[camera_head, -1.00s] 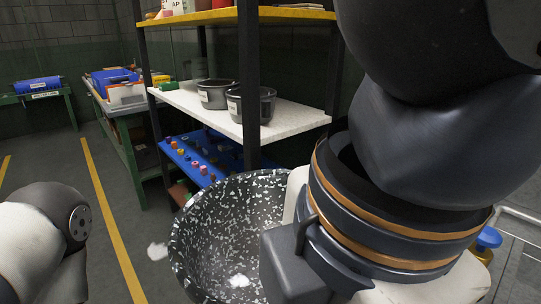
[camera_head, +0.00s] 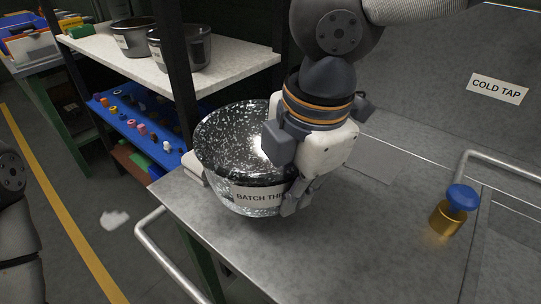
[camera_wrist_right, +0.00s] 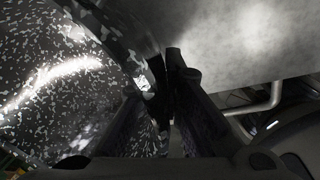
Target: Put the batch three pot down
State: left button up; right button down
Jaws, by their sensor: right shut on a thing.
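The batch three pot (camera_head: 238,150) is a black, white-speckled pot with a label that reads "BATCH TH…", partly covered by my gripper. It is over the left end of the grey metal counter (camera_head: 365,245). I cannot tell whether its base touches the counter. My right gripper (camera_head: 296,200) is shut on the pot's near right side at the rim. In the right wrist view the pot's speckled wall (camera_wrist_right: 60,70) fills the left side, against the fingers (camera_wrist_right: 165,110). My left arm shows at the left edge, its gripper out of view.
A metal rail (camera_head: 160,250) runs along the counter's front. Two dark pots (camera_head: 180,48) stand on a white shelf (camera_head: 105,62) behind. The counter's middle is clear.

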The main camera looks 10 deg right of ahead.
jog(key=f, duration=0.1)
jog(key=w+f, duration=0.1)
jog(key=f, duration=0.1)
jog(key=w+d+f, duration=0.1)
jog(key=shift+f, duration=0.25)
jog(key=shift+a+f, duration=0.1)
jog(key=shift+f, duration=0.25)
jog(key=shift+f, duration=0.15)
jog(key=c, duration=1.7)
grip_release()
jog(key=shift+s, duration=0.1)
jog(key=r, duration=0.4)
jog(key=s+r, duration=0.1)
jog(key=r, duration=0.7)
jog(key=shift+s+d, duration=0.35)
jog(key=shift+s, duration=0.05)
